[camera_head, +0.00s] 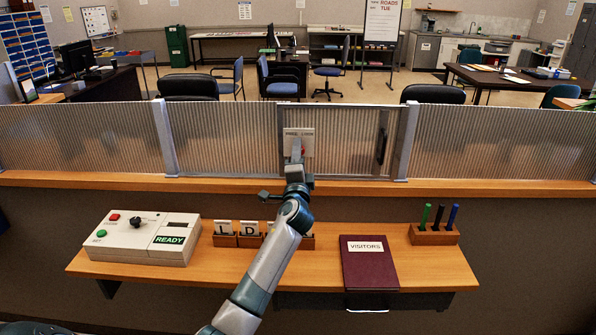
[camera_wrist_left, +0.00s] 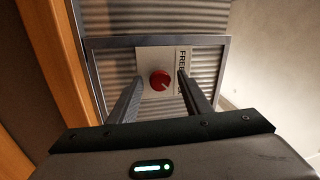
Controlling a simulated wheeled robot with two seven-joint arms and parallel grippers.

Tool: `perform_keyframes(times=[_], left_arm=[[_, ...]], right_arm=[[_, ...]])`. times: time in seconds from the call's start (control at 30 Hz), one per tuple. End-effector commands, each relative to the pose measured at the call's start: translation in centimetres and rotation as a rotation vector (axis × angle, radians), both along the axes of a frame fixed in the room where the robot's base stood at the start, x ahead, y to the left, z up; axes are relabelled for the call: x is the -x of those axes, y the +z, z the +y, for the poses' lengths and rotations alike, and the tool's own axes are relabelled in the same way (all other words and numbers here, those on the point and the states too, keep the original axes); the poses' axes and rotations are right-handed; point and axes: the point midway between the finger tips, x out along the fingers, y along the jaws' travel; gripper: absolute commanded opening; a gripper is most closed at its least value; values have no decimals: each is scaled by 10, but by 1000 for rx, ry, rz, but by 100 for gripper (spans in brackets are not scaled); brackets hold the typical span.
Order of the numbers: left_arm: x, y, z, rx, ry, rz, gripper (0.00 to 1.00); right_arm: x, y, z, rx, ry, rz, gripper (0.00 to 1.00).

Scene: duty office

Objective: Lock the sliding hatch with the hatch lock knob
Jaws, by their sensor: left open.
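The red hatch lock knob (camera_wrist_left: 160,80) sits on a pale plate (camera_wrist_left: 153,60) lettered FREE; the rest of its lettering is partly hidden by a finger. A small white mark on the knob points to the lower right of the left wrist view. In the head view, the plate (camera_head: 305,137) is at the left end of the sliding hatch (camera_head: 345,145), a ribbed translucent panel with a dark upright handle (camera_head: 382,145). My left gripper (camera_head: 297,161) is open in front of the knob, its fingers on either side. Contact cannot be told. My right gripper is out of view.
A wooden counter ledge (camera_head: 450,187) runs below the panels. An office with desks and chairs lies behind.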

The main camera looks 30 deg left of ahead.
Motion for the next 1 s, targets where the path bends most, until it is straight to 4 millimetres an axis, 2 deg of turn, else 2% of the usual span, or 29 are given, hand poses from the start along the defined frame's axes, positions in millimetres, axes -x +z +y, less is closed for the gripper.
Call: perform_keyframes(times=[0.17,0.37,0.8,1.0], left_arm=[[9,-4,-6,1,0,0,44],[30,-10,-19,2,-1,0,44],[102,-26,-63,2,-1,0,44],[129,-30,-79,1,-1,0,44]], right_arm=[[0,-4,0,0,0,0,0],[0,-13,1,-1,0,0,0],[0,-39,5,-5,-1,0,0],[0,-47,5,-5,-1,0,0]])
